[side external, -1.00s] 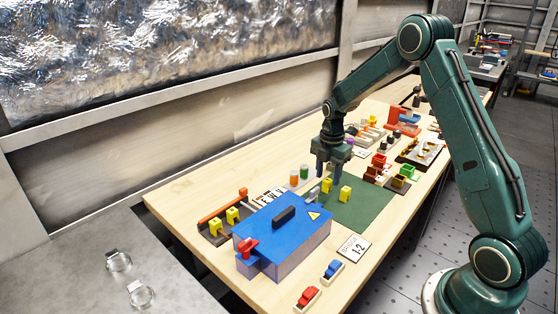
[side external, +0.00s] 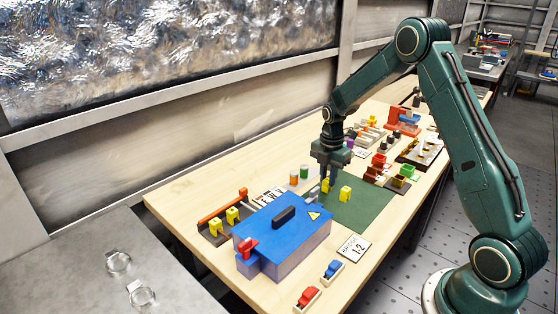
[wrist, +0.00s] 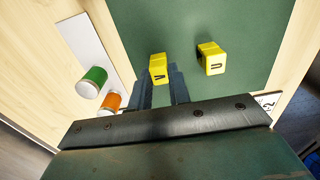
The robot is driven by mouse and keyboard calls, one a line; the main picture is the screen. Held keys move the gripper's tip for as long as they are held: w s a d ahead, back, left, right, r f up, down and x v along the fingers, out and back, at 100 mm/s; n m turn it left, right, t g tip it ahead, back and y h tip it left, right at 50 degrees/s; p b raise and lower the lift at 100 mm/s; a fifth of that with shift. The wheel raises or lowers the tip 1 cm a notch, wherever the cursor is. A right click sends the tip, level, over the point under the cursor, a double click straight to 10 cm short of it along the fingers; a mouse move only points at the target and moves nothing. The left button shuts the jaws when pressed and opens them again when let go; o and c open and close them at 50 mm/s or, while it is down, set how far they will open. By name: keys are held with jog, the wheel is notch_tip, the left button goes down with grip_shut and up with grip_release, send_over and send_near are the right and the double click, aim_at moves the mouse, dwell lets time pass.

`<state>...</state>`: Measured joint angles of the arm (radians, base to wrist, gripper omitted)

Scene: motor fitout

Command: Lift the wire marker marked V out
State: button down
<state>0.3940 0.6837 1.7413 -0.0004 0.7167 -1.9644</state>
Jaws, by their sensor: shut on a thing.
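The yellow wire marker marked V (wrist: 158,67) is between my fingertips in the wrist view. My gripper (wrist: 163,80) is shut on it. In the side view the same marker (side external: 325,186) is at the far left part of the green mat (side external: 362,208), with my gripper (side external: 328,179) pointing down over it. I cannot tell whether its base touches the mat. A second yellow marker, with a letter that looks like U (wrist: 213,60), stands apart to the right in the wrist view. It also shows in the side view (side external: 346,194).
A blue box (side external: 282,235) with a dark handle stands at the near left of the mat. A green-topped cylinder (wrist: 92,82) and an orange-topped one (wrist: 112,103) stand close by on a pale strip. Coloured bins (side external: 378,161) lie beyond the mat.

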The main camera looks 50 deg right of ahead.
jog(key=shift+r, duration=0.1)
notch_tip(320, 180, up, 20)
dwell(0.9)
